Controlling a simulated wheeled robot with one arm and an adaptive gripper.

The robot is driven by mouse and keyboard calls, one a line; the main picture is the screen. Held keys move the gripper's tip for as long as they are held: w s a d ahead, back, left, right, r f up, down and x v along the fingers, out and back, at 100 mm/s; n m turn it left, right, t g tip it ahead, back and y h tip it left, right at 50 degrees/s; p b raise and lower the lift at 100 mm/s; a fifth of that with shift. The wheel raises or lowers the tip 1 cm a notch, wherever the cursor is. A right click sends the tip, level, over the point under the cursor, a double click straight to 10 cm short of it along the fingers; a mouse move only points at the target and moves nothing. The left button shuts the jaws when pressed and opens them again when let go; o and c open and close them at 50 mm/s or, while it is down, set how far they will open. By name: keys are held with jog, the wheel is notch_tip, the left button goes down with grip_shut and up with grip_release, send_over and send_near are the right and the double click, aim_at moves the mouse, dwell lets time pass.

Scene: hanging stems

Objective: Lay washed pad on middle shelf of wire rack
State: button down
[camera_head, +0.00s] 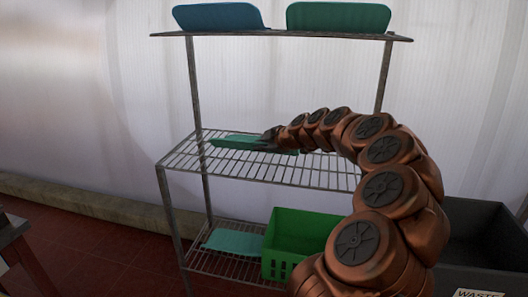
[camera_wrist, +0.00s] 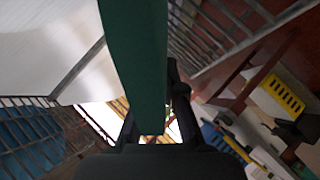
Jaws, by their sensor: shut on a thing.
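The wire rack (camera_head: 172,162) stands against a pale wall, with wire middle and lower shelves. A flat teal-green pad (camera_head: 232,142) is at the height of the middle shelf, at its back left to centre. My gripper (camera_head: 270,139) reaches in from the right and is shut on the pad. In the wrist view, the pad (camera_wrist: 140,60) runs edge-on between the fingers of my gripper (camera_wrist: 153,128). I cannot tell whether the pad touches the wires. My arm hides the right part of the shelf.
A blue tray (camera_head: 218,17) and a green tray (camera_head: 338,18) are on the top shelf. A teal sheet (camera_head: 235,242) and a green basket (camera_head: 292,236) are on the bottom shelf. A dark waste bin (camera_head: 482,240) stands at the right. The front left of the middle shelf is bare.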

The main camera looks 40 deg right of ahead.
aim_at(265, 153)
jog(key=shift+w+d+f, duration=0.1)
jog(key=shift+w+d, duration=0.15)
jog(key=shift+d, duration=0.35)
jog(key=shift+w+d+f, duration=0.1)
jog(key=shift+w+d, duration=0.15)
jog(key=shift+d, duration=0.3)
jog(key=shift+d+f+p, duration=0.1)
jog(key=shift+f+p, duration=0.35)
jog(key=shift+f, duration=1.3)
jog(key=shift+f, duration=0.1)
jog(key=c, duration=1.3)
grip_release()
